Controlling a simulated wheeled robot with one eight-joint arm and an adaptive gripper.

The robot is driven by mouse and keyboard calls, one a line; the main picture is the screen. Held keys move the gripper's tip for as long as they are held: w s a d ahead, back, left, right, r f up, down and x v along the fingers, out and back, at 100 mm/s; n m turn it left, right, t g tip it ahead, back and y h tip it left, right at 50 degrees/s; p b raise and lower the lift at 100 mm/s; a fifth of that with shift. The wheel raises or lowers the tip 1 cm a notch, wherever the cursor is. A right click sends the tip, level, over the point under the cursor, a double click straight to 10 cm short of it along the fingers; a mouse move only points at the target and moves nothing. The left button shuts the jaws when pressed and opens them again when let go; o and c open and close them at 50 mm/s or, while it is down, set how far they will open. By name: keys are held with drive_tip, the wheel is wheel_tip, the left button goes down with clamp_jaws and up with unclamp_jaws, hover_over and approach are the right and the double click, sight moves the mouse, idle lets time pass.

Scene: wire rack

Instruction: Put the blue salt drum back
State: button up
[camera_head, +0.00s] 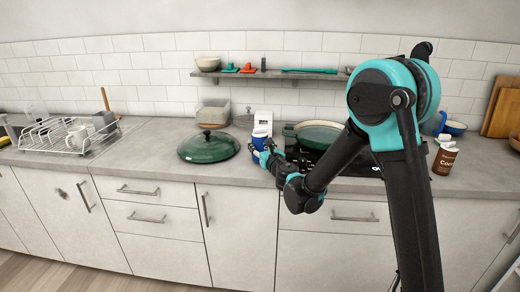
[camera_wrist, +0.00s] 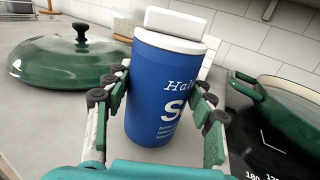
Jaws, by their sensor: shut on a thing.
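The blue salt drum (camera_wrist: 160,92) with a white lid stands upright between the fingers of my gripper (camera_wrist: 160,105) in the wrist view. My gripper is shut on it, with a finger pad against each side. In the head view the drum (camera_head: 259,138) shows small at the end of my arm, over the grey counter, partly hidden by my gripper (camera_head: 262,148). I cannot tell whether its base touches the counter.
A green lid (camera_head: 208,146) lies left of the drum. A green pan (camera_head: 318,134) sits on the black hob to the right. A wire rack (camera_head: 66,134) is far left, and a wall shelf (camera_head: 270,75) hangs above. Counter is clear left of the lid.

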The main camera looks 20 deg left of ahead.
drive_tip(key=shift+f, duration=0.8)
drive_tip(key=shift+f, duration=0.15)
drive_tip(key=o, duration=1.5)
drive_tip(key=shift+s+d, duration=0.15)
drive_tip(key=v, duration=1.1)
drive_tip(key=shift+s+d, duration=0.25)
